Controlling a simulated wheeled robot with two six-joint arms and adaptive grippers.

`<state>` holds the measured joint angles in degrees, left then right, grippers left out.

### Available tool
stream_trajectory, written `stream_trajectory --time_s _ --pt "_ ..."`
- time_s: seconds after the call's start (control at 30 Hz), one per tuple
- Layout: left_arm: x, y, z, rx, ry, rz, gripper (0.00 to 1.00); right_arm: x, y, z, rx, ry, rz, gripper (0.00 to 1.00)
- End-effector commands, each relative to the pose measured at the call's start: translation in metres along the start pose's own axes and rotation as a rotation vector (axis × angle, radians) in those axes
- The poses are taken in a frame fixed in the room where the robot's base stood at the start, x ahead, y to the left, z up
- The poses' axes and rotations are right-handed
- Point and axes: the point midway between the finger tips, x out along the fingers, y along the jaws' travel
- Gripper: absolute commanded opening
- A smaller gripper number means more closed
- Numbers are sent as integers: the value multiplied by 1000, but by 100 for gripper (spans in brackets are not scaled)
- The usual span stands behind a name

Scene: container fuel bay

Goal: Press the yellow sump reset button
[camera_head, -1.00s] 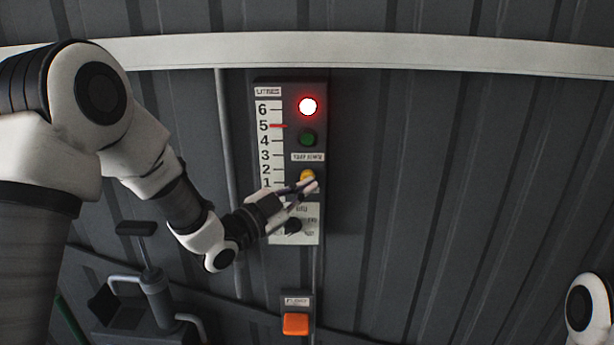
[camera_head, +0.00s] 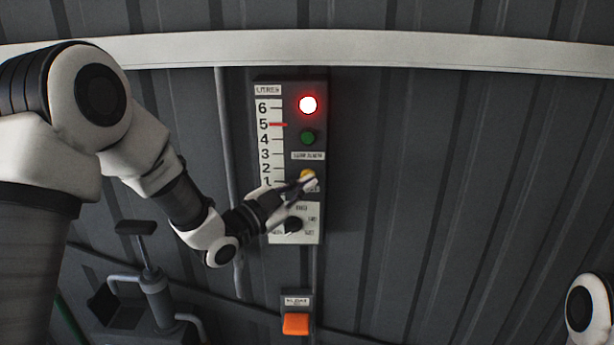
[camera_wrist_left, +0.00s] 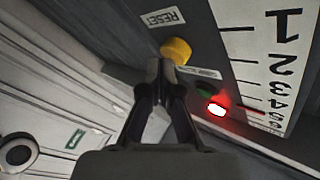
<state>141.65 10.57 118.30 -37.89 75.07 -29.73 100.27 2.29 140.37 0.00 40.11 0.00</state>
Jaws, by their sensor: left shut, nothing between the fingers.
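The yellow reset button (camera_head: 307,175) sits on the grey panel (camera_head: 318,88), below a green button and above a black knob. My left gripper (camera_head: 311,181) is shut and empty, its fingertips in front of the lower part of the button in the head view. In the left wrist view the yellow button (camera_wrist_left: 176,50) stands just beyond and beside the shut fingertips (camera_wrist_left: 158,66), with a "RESET" label by it. Whether the tips touch the button I cannot tell. My right gripper is not in view.
A red lamp (camera_head: 308,105) is lit above the green button (camera_head: 308,138). The litre scale (camera_head: 268,140) has a red mark at 5. The black knob (camera_head: 293,224) is just below my gripper. An orange switch (camera_head: 296,324) and a hand pump (camera_head: 154,285) are lower.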

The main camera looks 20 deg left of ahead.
Motion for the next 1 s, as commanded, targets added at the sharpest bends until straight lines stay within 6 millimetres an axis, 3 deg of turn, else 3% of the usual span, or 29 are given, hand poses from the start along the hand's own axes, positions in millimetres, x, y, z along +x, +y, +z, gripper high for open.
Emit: stream_trajectory --time_s 1.0 --pt "5 -4 4 0 0 0 0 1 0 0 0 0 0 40"
